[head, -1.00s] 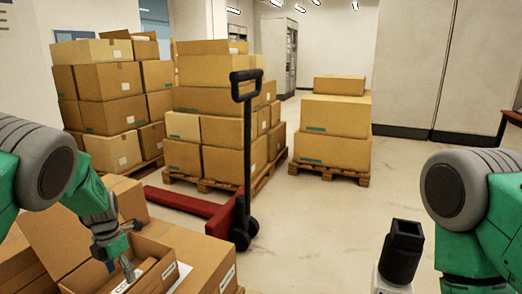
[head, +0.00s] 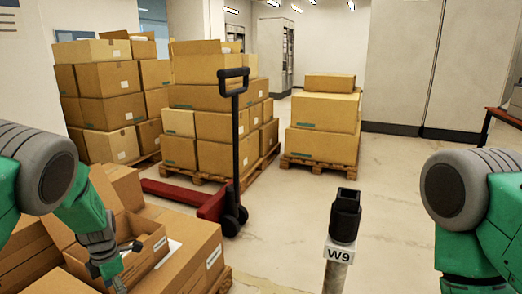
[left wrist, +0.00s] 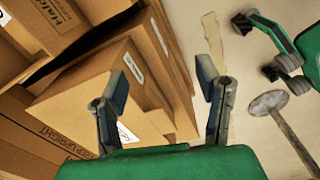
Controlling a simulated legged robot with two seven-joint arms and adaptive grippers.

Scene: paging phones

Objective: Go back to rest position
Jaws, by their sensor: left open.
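My left gripper (head: 108,268) is low at the left in the head view, in front of an open cardboard box (head: 140,250). In the left wrist view its two fingers (left wrist: 163,82) are spread wide, with nothing between them but box sides and floor behind. My right arm is at the right edge of the head view, with its gripper out of frame. The right gripper (left wrist: 252,46) shows at the upper right of the left wrist view, its fingers apart and empty.
A post labelled W9 (head: 338,254) with a black device (head: 345,215) on top stands ahead between my arms. A red pallet jack (head: 212,203) and pallets of stacked boxes (head: 215,125) are behind. Floor (head: 285,225) is clear around the post.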

